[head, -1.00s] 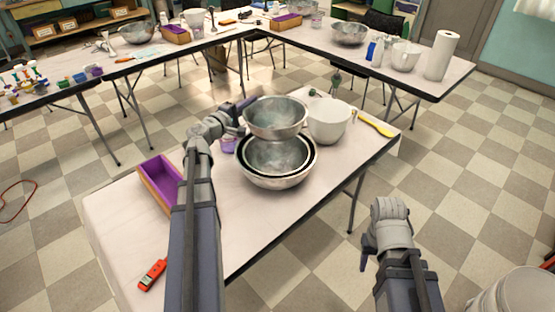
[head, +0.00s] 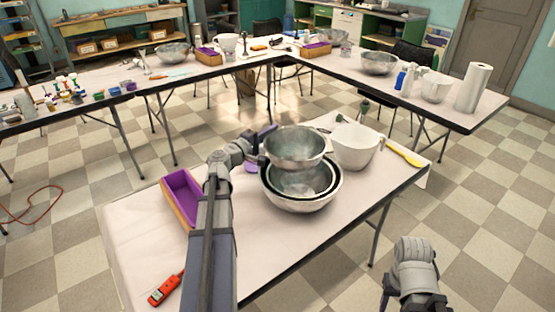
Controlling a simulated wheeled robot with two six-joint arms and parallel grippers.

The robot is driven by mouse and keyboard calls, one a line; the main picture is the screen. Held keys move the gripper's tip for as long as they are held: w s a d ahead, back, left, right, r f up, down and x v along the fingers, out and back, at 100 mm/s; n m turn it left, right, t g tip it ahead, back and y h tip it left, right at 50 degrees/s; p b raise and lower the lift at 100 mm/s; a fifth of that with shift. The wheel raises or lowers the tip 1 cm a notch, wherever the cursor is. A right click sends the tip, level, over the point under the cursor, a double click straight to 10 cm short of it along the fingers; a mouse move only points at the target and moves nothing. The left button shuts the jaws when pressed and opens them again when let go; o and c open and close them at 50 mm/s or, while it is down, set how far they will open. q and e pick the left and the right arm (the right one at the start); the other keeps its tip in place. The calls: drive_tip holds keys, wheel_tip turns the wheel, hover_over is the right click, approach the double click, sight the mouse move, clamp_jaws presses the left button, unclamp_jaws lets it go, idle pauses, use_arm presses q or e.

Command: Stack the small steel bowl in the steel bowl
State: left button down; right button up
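The small steel bowl (head: 295,147) is upright in the head view, over the left-back part of a wider steel bowl (head: 301,204) on the near table. The wider bowl shows nested rims, with a dark band between them. The small bowl's base overlaps its opening in the picture; whether they touch is unclear. My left gripper (head: 263,146) is at the small bowl's left rim and appears shut on it, with the fingertips partly hidden. My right gripper (head: 388,292) is low at the right, off the table and away from the bowls; its finger gap cannot be seen.
A white mixing bowl (head: 356,148) stands close right of the bowls, with a yellow-handled utensil (head: 405,155) beyond it. A purple-lined box (head: 182,198) and a red device (head: 166,288) lie left. The near table's (head: 140,240) front is mostly clear. Other tables stand behind.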

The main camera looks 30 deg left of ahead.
use_arm(q)
drive_tip(key=shift+f+b, duration=3.15)
drive_tip(key=shift+f, duration=0.7)
drive_tip(key=shift+f+b, duration=0.55)
drive_tip(key=shift+b, duration=0.1)
drive_tip(key=c, duration=1)
unclamp_jaws()
drive_tip(key=shift+c, duration=0.2)
drive_tip(key=shift+r, duration=0.1)
drive_tip(key=shift+r+p, duration=0.2)
drive_tip(key=shift+p, duration=0.1)
drive_tip(key=shift+r+p, duration=0.5)
drive_tip(key=s+a, duration=0.1)
drive_tip(key=s, duration=1.1)
drive_tip(key=shift+a+f, duration=0.15)
drive_tip(key=shift+a, duration=0.25)
